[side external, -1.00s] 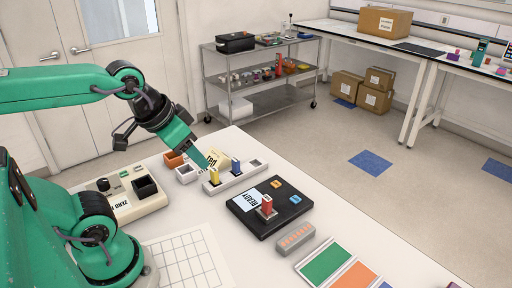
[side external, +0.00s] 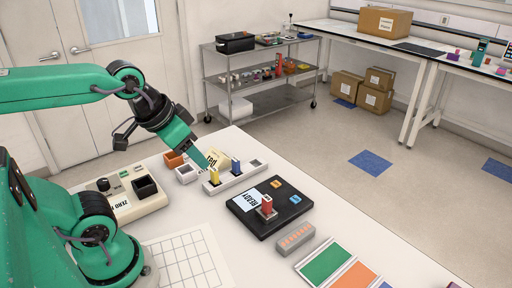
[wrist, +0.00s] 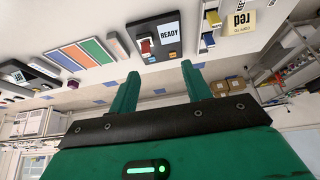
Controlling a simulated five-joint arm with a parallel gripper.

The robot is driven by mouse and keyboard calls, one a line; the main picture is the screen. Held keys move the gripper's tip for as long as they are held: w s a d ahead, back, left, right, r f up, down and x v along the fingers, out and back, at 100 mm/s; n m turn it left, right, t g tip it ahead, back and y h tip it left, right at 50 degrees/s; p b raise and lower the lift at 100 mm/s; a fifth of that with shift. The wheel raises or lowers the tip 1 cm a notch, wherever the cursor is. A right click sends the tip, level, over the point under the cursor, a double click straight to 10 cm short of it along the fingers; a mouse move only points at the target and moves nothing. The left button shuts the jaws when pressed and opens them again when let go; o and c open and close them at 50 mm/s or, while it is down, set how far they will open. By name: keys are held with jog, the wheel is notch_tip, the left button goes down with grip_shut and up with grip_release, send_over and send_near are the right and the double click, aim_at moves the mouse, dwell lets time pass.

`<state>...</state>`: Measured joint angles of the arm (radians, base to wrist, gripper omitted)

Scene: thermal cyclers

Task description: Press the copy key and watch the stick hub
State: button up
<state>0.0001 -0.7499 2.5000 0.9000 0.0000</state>
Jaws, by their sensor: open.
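The stick hub (side external: 262,222) is a black box on the white table, with a pale screen reading READY (side external: 253,200). A red stick (side external: 267,204) stands upright in its socket. An orange key (side external: 277,184) and a blue key (side external: 295,199) sit on its top; their markings are too small to read. The hub also shows upside down in the wrist view (wrist: 172,42), beyond my fingertips. My gripper (wrist: 160,72) is open with nothing between its fingers. In the side view my gripper (side external: 207,166) hangs left of the hub, near the white stick rail (side external: 245,179).
The rail holds a yellow stick (side external: 214,177) and a blue stick (side external: 236,166). A cream card (side external: 219,157) stands behind it. A grey block (side external: 295,237) and coloured panels (side external: 325,260) lie right of the hub. A cream device (side external: 125,205) stands at left.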

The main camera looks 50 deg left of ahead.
dwell(0.4)
grip_shut()
dwell(1.5)
